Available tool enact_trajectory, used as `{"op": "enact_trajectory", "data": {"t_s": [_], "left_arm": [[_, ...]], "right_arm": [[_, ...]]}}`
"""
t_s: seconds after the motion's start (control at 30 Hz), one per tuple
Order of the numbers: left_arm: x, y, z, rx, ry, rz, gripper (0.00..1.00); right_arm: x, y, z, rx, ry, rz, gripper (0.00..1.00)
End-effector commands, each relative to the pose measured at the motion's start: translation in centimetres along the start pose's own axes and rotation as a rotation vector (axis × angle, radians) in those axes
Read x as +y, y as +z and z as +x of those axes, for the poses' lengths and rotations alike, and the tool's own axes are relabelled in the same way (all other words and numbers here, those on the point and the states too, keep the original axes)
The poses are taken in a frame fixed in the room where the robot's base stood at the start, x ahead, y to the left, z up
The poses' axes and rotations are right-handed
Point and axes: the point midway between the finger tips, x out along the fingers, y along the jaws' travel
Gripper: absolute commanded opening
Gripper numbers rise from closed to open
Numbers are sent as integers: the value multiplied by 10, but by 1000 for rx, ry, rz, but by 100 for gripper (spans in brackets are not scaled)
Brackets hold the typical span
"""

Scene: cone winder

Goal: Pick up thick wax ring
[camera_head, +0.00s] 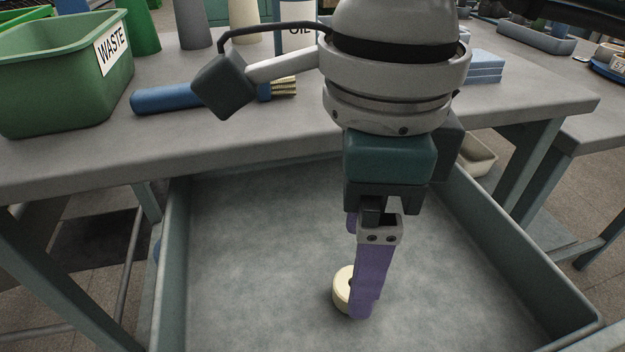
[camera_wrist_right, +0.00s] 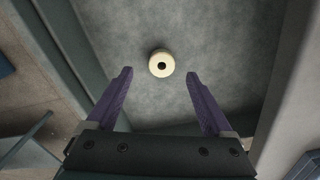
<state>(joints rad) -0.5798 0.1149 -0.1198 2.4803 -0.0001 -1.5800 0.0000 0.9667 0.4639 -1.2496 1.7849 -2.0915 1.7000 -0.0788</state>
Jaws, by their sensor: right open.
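The thick wax ring (camera_head: 343,287) is a cream-coloured, thick disc with a dark centre hole. It lies on the floor of a grey-green tray (camera_head: 250,250), partly hidden behind my gripper's purple finger in the head view. In the right wrist view the ring (camera_wrist_right: 161,63) shows whole, beyond the fingertips and roughly midway between them. My right gripper (camera_head: 362,312) points down over the tray. In its wrist view the right gripper (camera_wrist_right: 158,78) has its two purple fingers spread wide with nothing between them. My left gripper is not in view.
A grey table (camera_head: 290,130) stands behind the tray. On it are a green WASTE bin (camera_head: 60,75), a blue-handled brush (camera_head: 180,97) and blue blocks (camera_head: 485,66). The tray walls rise at left and right (camera_head: 520,260). The tray floor around the ring is clear.

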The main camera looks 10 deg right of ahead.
Motion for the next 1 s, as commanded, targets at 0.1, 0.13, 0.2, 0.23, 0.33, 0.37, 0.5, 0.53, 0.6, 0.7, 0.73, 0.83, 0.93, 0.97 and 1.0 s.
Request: {"op": "enact_trajectory", "data": {"t_s": [0.1,0.13,0.2,0.23,0.33,0.37,0.5,0.53,0.6,0.7,0.73,0.83,0.93,0.97,1.0], "left_arm": [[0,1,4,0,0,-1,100],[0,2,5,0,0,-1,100],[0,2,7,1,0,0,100],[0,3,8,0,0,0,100],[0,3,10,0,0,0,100],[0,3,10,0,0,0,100],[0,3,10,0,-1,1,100],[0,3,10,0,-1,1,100],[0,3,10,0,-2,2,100],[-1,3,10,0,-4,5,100],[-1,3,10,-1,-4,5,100],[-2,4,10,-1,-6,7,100],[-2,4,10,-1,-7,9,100],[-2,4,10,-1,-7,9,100],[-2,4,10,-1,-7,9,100]], "right_arm": [[-1,-1,18,1,3,2,86],[-1,-2,23,0,4,1,86],[-2,-3,35,1,3,2,86],[-2,-2,39,-1,4,0,86],[-2,-2,49,-1,2,0,86],[-2,-2,51,-2,2,0,86],[-3,-2,52,-3,1,0,86],[-3,-2,52,-3,1,0,86],[-3,-2,52,-3,1,0,86],[-3,-2,52,-3,1,0,74],[-3,-2,52,-3,1,0,71],[-3,-2,52,-3,1,0,60],[-3,-2,52,-3,1,0,49],[-3,-2,52,-3,1,0,45],[-3,-2,52,-3,1,0,41]]}}
